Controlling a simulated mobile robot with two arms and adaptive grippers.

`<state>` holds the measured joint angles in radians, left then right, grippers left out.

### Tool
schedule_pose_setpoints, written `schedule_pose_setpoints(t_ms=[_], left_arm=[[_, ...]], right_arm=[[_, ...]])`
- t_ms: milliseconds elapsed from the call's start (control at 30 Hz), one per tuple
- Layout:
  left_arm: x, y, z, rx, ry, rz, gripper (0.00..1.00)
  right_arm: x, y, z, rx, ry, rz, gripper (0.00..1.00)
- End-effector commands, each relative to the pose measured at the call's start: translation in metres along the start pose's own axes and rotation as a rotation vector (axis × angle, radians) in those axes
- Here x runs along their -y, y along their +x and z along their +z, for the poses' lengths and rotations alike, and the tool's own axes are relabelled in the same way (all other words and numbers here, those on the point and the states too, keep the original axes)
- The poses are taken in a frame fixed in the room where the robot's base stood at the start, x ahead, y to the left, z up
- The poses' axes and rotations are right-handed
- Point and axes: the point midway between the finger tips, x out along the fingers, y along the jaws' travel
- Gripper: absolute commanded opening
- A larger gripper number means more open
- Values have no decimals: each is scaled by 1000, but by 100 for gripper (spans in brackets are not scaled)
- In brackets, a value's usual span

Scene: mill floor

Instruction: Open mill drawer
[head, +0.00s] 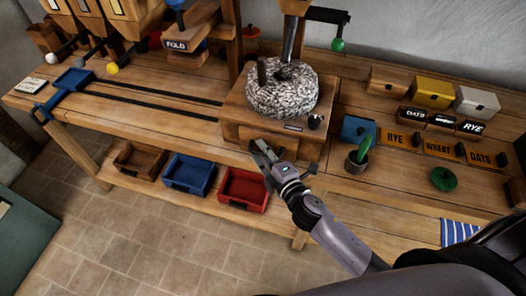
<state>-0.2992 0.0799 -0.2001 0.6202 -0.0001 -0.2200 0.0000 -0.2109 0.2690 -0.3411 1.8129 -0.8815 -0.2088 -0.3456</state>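The mill is a wooden box (238,112) on the workbench with a round speckled millstone (281,90) on top. A small dark label (293,127) and a dark round knob (315,122) show near the front right of its top. My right gripper (264,150) is at the lower front of the mill box, its arm coming in from the lower right. It covers part of the front face, so the drawer and any handle there are not clear. I cannot tell whether its fingers touch the mill or how far apart they are. My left gripper is not in view.
Signs reading rye, wheat and oats (442,149) lie farther right. Brown, blue (189,174) and red (243,189) bins sit on the lower shelf.

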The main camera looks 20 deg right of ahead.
Motion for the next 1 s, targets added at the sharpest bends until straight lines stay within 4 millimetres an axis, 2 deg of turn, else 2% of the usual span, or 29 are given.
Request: schedule_pose_setpoints(t_ms=[167, 633, 1000], left_arm=[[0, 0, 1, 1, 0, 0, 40], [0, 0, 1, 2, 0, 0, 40], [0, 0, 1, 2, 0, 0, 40]], right_arm=[[0, 0, 0, 0, 0, 0, 32], [0, 0, 0, 0, 0, 0, 0], [0, 0, 0, 0, 0, -1, 0]])
